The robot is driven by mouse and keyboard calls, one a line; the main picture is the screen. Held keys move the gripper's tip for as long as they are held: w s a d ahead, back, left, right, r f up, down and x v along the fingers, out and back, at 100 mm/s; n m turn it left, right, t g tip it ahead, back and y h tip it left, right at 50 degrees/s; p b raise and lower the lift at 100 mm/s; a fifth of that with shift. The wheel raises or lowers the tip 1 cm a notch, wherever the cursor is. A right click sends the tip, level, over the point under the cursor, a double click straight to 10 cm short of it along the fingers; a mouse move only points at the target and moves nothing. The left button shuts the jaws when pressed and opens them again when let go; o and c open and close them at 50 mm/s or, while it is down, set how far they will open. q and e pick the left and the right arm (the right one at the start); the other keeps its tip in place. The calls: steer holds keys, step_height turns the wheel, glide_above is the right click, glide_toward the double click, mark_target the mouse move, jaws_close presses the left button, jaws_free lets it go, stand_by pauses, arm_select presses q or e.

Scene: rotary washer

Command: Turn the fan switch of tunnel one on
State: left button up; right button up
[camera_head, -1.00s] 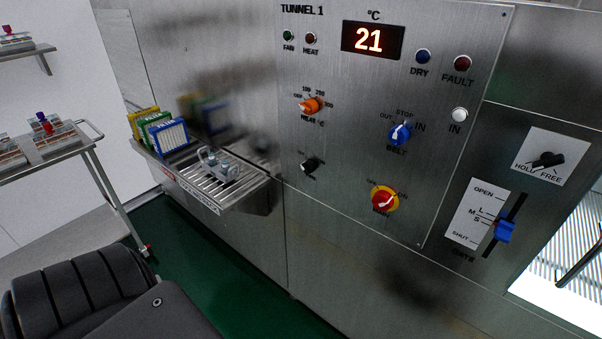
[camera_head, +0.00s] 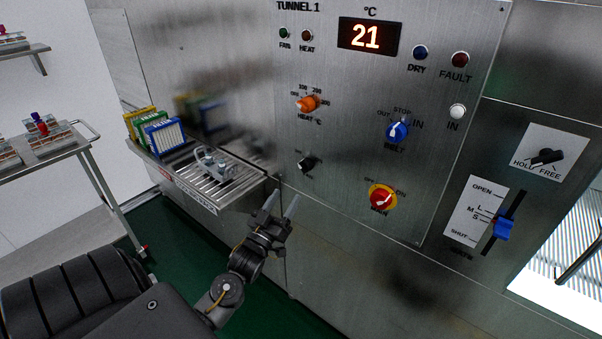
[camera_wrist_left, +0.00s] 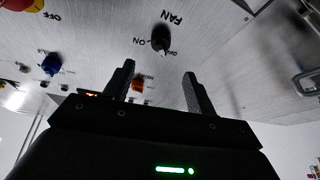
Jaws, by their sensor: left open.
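The Tunnel 1 panel (camera_head: 345,150) is a steel plate on the machine front. The black fan knob (camera_head: 307,163) sits at its lower left. In the left wrist view the fan knob (camera_wrist_left: 162,38) appears upside down, with FAN, ON and OFF printed around it. The green fan lamp (camera_head: 284,33) is at the panel's top left and looks dark. My left gripper (camera_head: 281,205) is open and empty, below and left of the knob and apart from it. Its two fingers (camera_wrist_left: 158,85) point toward the panel in the wrist view. My right gripper is not in view.
The orange heat knob (camera_head: 307,103) is above the fan knob. The blue belt knob (camera_head: 397,131) and red main knob (camera_head: 382,198) are to the right. A slatted shelf (camera_head: 215,190) with coloured racks juts out left of my gripper. A cart (camera_head: 60,150) stands far left.

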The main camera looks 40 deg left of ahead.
mark_target(302, 170)
arm_select(q)
steer(key=p+x, duration=0.3)
steer(key=x, duration=0.5)
steer(key=shift+w+r, duration=0.25)
steer(key=shift+w, duration=0.1)
steer(key=shift+w+a+r, duration=0.15)
steer(key=shift+w, duration=0.6)
steer(key=c, duration=1)
